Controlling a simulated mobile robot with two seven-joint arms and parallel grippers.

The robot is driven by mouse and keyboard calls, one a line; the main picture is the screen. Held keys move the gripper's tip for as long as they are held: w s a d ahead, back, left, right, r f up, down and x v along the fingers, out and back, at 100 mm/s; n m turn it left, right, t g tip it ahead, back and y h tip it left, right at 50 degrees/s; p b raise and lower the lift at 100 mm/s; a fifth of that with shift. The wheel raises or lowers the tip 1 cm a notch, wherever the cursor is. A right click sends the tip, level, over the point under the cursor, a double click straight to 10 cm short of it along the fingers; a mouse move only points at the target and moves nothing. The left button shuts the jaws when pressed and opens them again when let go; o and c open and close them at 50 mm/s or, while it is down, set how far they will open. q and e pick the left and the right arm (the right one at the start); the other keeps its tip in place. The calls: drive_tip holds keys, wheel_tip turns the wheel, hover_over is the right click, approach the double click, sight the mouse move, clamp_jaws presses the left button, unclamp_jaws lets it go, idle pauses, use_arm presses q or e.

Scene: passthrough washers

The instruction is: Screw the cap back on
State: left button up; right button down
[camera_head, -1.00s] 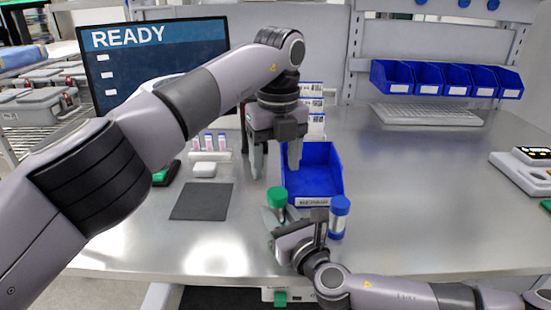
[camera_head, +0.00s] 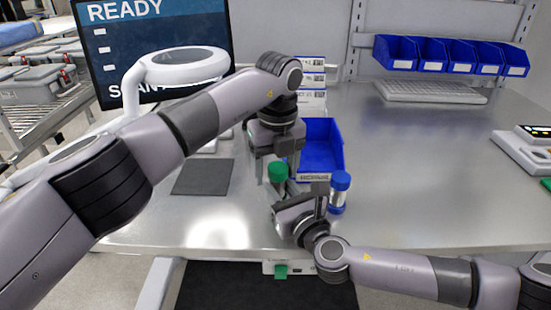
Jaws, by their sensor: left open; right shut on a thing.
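A green cap (camera_head: 278,171) sits on top of a container whose body is mostly hidden by my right gripper. My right gripper (camera_head: 284,193) is shut on this green-capped container from below the cap, near the front of the bench. My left gripper (camera_head: 279,166) points down from above, open, with its fingers on either side of the green cap. I cannot tell whether the fingers touch it.
A blue bin (camera_head: 323,146) stands right behind the grippers. A dark mat (camera_head: 203,177) lies to the left. A white ring-shaped device (camera_head: 187,66) stands before the monitor (camera_head: 100,60). A keyboard (camera_head: 431,92) lies at the back right. The bench's right middle is clear.

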use_arm(q)
drive_tip(key=shift+a, duration=0.1)
drive_tip(key=c, duration=1.1)
use_arm(e)
drive_tip(key=shift+d, duration=0.1)
use_arm(q)
drive_tip(key=shift+o, duration=0.2)
use_arm(e)
drive_tip(key=shift+w+d, duration=0.1)
drive_tip(key=shift+w, duration=0.05)
use_arm(q)
drive_tip(key=m, duration=0.4)
drive_tip(key=shift+w+a+m, duration=0.1)
drive_tip(key=shift+a+m, duration=0.1)
drive_tip(key=shift+m, duration=0.2)
use_arm(e)
drive_tip(key=shift+d, duration=0.15)
use_arm(q)
drive_tip(key=m, duration=0.6)
drive_tip(key=shift+w+a, duration=0.1)
drive_tip(key=shift+a, duration=0.05)
drive_tip(key=m, duration=0.5)
drive_tip(key=shift+w, duration=0.1)
drive_tip(key=m, duration=0.5)
drive_tip(key=shift+m, duration=0.4)
drive_tip(key=o, duration=1.2)
drive_tip(key=shift+o, duration=0.2)
drive_tip(key=shift+d, duration=0.2)
use_arm(e)
drive_tip(key=shift+a, duration=0.2)
